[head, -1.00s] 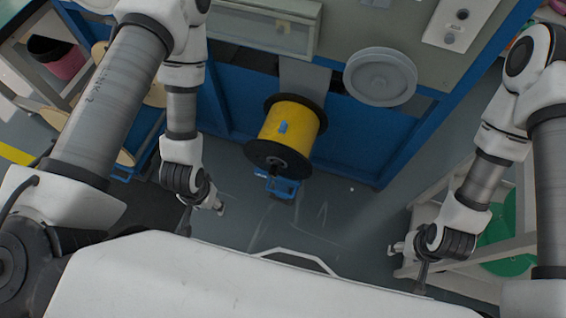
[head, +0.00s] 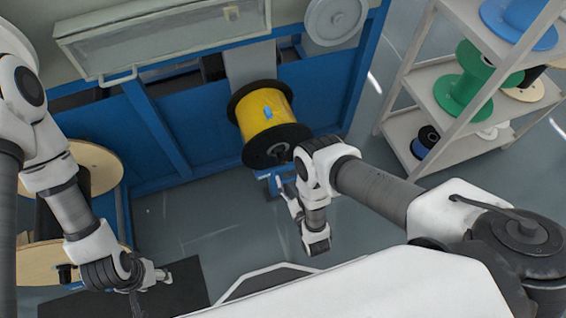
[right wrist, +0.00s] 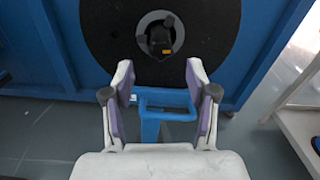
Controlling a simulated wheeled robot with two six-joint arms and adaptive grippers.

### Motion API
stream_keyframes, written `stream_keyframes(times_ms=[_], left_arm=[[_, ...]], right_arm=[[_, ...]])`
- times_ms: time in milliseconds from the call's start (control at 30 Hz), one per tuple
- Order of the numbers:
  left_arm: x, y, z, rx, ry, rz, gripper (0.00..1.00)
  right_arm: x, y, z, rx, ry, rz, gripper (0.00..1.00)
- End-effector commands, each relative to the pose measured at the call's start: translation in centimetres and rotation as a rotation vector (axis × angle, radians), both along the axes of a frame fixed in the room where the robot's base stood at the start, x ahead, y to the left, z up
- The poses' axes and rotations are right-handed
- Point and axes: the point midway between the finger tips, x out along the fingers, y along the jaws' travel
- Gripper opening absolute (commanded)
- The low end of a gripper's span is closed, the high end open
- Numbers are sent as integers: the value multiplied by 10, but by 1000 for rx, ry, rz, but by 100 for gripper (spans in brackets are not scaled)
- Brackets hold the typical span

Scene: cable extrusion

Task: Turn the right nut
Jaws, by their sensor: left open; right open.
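The yellow cable spool (head: 266,108) with black end flanges is mounted on the blue machine. Its front flange (right wrist: 100,35) fills the top of the right wrist view. A dark nut-like fitting (right wrist: 160,38) sits in a grey ring at its centre; in the head view the hub (head: 279,150) is small and dark. My right gripper (right wrist: 158,75) is open and empty, its fingers apart below the hub. In the head view my right gripper (head: 288,196) is in front of the spool's lower right, partly hidden by my arm. My left gripper (head: 160,275) is open at lower left, away from the spool.
A blue frame (right wrist: 165,103) stands below the spool, behind my right fingers. A grey shelf (head: 430,85) with green spools (head: 470,85) and blue spools stands at right. Wooden reels (head: 98,168) are beside my left arm. The floor (head: 200,220) between my arms is clear.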

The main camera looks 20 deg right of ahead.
Motion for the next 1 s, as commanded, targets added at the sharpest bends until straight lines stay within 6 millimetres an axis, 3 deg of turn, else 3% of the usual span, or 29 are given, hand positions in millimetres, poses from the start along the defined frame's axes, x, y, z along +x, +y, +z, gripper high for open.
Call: stream_keyframes(times_ms=[300, 600, 633, 700, 800, 1000], left_arm=[[0, 0, -9, 0, 0, 0, 53], [0, 0, -9, 0, 0, 0, 53], [0, 0, -9, 0, 0, 0, 53], [0, 0, -9, 0, 0, 0, 53], [0, 0, -9, 0, 0, 1, 53], [0, 0, -9, 0, 0, 1, 53]], right_arm=[[58, 2, 0, -4, 1, 0, 58], [66, 2, 0, -5, 5, 0, 58], [66, 2, 0, -5, 5, 0, 54], [66, 2, 0, -5, 5, 0, 29], [66, 2, 0, -5, 5, 0, 0], [66, 2, 0, -7, 4, 0, 0]])
